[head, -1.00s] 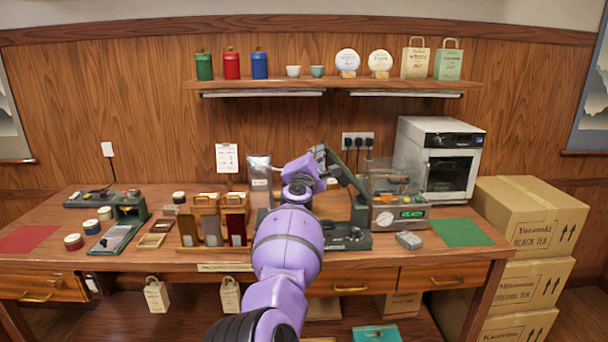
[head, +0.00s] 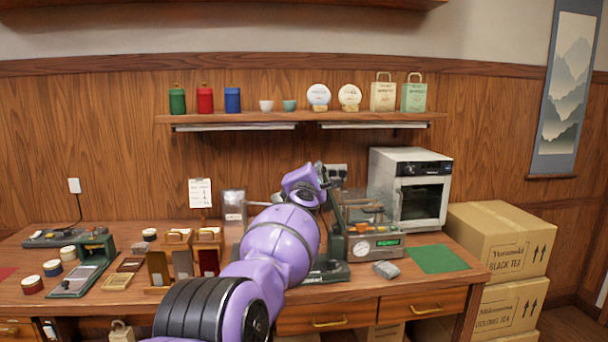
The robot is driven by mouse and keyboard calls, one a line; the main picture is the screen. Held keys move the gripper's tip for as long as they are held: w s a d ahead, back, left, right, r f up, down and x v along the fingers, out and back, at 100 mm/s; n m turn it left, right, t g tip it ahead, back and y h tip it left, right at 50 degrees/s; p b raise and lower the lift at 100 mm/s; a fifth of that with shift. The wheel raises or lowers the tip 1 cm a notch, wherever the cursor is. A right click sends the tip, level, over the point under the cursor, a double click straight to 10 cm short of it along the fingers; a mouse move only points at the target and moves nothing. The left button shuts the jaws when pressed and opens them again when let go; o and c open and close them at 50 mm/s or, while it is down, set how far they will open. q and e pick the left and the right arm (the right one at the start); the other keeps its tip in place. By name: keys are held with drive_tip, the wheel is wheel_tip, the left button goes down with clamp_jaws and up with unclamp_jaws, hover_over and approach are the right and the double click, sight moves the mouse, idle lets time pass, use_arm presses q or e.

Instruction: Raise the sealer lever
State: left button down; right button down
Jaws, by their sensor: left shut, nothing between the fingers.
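The sealer (head: 326,272) is a dark green machine on the bench, partly hidden behind my purple left arm. Its dark green lever (head: 334,205) stands raised and steep, rising from the hinge at the right side of the base. My left gripper (head: 321,172) is at the upper end of the lever, shut with nothing between its fingers. The wrist hides part of the fingertips, so I cannot tell whether they touch the lever. My right gripper is out of view.
A clear-lidded machine with a green display (head: 389,242) stands close right of the sealer. A white oven (head: 410,188) is behind it. Tea holders (head: 182,262) stand left. A shelf (head: 300,117) hangs above.

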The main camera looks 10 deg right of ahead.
use_arm(q)
drive_tip(key=shift+r, duration=0.1)
idle(0.5)
drive_tip(key=shift+d+r, duration=0.1)
wheel_tip(320, 180, up, 10)
idle(0.9)
idle(0.4)
